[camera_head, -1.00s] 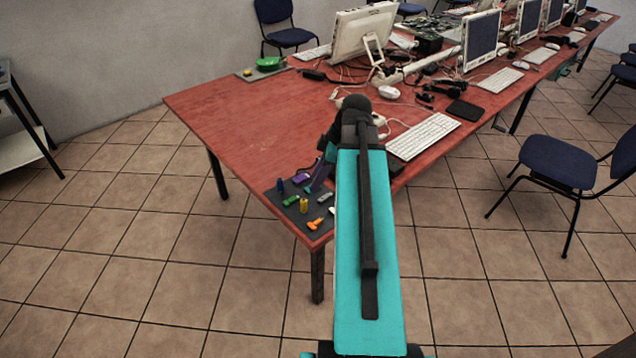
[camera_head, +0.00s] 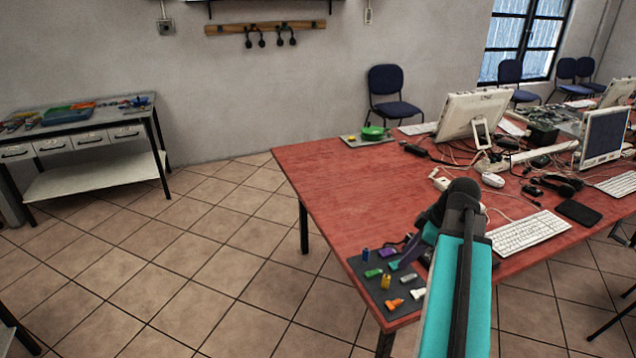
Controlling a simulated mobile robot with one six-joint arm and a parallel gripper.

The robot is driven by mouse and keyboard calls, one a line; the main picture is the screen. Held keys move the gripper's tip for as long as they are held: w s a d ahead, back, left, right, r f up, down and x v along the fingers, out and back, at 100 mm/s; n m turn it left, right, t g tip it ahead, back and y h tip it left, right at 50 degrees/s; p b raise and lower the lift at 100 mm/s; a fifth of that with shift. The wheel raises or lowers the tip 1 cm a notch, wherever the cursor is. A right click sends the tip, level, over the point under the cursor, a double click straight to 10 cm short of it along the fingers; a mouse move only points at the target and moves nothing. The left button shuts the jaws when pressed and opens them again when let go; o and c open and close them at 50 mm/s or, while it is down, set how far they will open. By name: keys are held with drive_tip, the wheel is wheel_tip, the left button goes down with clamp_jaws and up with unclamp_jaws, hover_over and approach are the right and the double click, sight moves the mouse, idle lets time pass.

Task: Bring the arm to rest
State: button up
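My arm (camera_head: 460,290), teal with a black cable along it, reaches up from the bottom of the view over the near part of the red table (camera_head: 350,190). Its dark elbow joint shows near the white keyboard. The far part of the arm folds down to the left behind it, near the dark mat. My gripper (camera_head: 397,263) seems to be at the mat's upper right edge, small and mostly hidden. I cannot tell whether its fingers are open or hold anything.
A dark mat (camera_head: 368,288) with several small coloured pieces lies at the table's near corner. Monitors, cables and a keyboard (camera_head: 528,234) crowd the table's right side. A workbench (camera_head: 90,125) stands at the left wall. The tiled floor (camera_head: 215,250) between is clear.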

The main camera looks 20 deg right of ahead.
drive_tip(key=shift+a, duration=0.1)
drive_tip(key=s+a+f+n+g+y, duration=0.25)
drive_tip(key=a+f+g, duration=0.35)
drive_tip(key=a+f, duration=1.8)
drive_tip(key=s+a+f+g+h, duration=0.3)
drive_tip(key=s+a+f, duration=0.7)
drive_tip(key=f, duration=0.2)
drive_tip(key=s+d+f+m+h, duration=0.1)
drive_tip(key=s+f+m+h, duration=0.1)
drive_tip(key=s+f+m, duration=0.7)
drive_tip(key=shift+d+f+m+h, duration=0.15)
drive_tip(key=shift+f+m+h, duration=0.2)
drive_tip(key=shift+m, duration=0.8)
